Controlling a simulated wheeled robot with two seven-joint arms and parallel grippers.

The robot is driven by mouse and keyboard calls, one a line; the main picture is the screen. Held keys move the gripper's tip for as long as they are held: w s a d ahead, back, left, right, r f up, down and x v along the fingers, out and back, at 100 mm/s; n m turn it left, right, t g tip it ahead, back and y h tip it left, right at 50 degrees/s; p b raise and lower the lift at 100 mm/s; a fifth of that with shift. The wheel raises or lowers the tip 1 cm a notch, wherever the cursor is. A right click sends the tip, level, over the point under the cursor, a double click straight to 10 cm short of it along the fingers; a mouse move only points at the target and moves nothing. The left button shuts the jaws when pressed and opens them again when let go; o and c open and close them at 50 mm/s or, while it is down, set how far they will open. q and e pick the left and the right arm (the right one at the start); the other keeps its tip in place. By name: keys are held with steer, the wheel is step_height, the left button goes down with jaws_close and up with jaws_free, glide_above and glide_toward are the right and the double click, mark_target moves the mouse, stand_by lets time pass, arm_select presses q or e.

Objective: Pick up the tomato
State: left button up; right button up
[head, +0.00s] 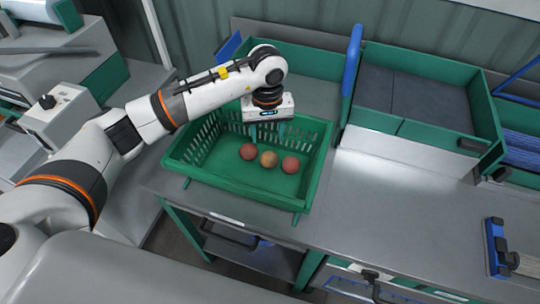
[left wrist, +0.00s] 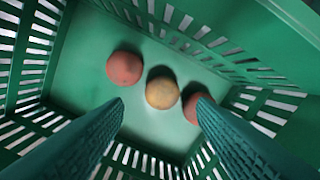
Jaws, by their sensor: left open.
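Three tomatoes lie in a row on the floor of a green slatted crate (head: 222,184). The left one is red (head: 249,152), the middle one is orange-yellow (head: 268,159) and the right one is red (head: 290,165). In the left wrist view the left tomato (left wrist: 125,68) and the middle tomato (left wrist: 162,92) show whole; the right tomato (left wrist: 193,107) is partly hidden by a finger. My left gripper (head: 267,134) points down into the crate above the tomatoes. Its two green fingers (left wrist: 160,105) are apart with nothing between them touching. My right gripper is not seen.
The crate stands on a grey bench (head: 400,210) with free room to its right. Green-walled bays (head: 425,135) and a blue post (head: 352,58) stand behind. A blue and grey device (head: 496,246) is at the right edge. A grey machine (head: 66,124) stands at left.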

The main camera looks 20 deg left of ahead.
mark_target(269, 154)
arm_select(q)
step_height(269, 154, down, 4)
steer(key=shift+f+p, duration=0.1)
steer(key=shift+p, duration=0.5)
steer(key=shift+s+d+f+p, duration=0.1)
steer(key=shift+s+f+p, duration=0.05)
steer(key=shift+f+p, duration=0.15)
steer(key=f+p, duration=0.1)
steer(key=f, duration=0.2)
steer(key=shift+s+d+f+p, duration=0.2)
steer(key=shift+f+p, duration=0.05)
steer(key=shift+p, duration=0.15)
steer(key=shift+w+f, duration=0.1)
steer(key=shift+f, duration=0.4)
steer(key=shift+c, duration=0.2)
steer(key=c, duration=0.3)
